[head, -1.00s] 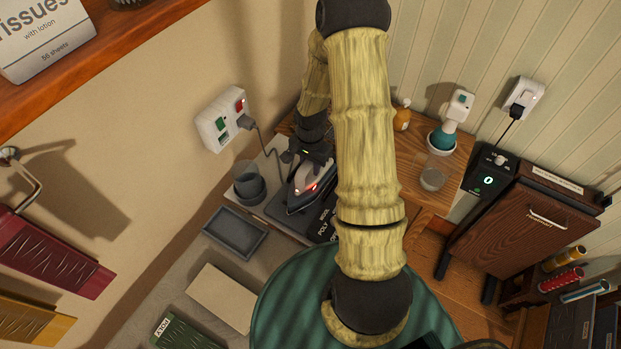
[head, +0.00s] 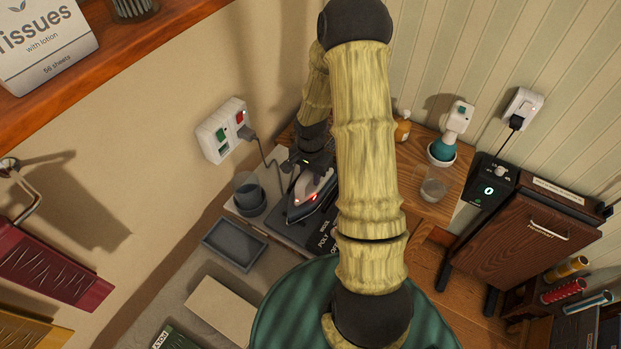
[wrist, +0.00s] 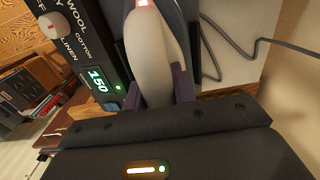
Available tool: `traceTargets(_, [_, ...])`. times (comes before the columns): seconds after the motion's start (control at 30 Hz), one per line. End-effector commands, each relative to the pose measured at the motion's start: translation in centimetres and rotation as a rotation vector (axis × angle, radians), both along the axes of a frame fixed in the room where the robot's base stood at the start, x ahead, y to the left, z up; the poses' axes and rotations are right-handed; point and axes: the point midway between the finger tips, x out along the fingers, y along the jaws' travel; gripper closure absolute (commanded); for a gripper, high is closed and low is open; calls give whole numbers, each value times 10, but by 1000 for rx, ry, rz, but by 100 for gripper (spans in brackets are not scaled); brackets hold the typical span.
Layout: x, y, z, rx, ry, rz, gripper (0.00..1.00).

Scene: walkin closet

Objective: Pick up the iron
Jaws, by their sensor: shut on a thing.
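The iron (head: 309,188) has a pale body with a red light and a dark lower part. It sits at a dark base (head: 323,238) with fabric-setting labels, partly hidden behind my arm in the head view. My gripper (head: 314,162) is at the iron's rear end. In the wrist view, the fingers of my gripper (wrist: 168,88) are shut on the iron's pale handle (wrist: 146,55), one on each side. The base's panel (wrist: 97,79) shows 150. I cannot tell whether the iron touches the base.
A grey cord (head: 268,155) runs from the wall socket (head: 222,130) towards the iron. A dark cup (head: 249,192) and a grey tray (head: 235,243) are left of the base.

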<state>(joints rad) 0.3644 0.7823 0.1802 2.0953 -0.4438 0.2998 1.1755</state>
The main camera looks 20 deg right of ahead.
Motion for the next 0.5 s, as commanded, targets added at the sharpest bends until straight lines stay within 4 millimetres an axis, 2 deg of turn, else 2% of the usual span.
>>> traceTargets(0.17, [2,-1,19,-2,-7,-2,100])
traceTargets(0.5, [1,-1,71,-1,-7,-2,100])
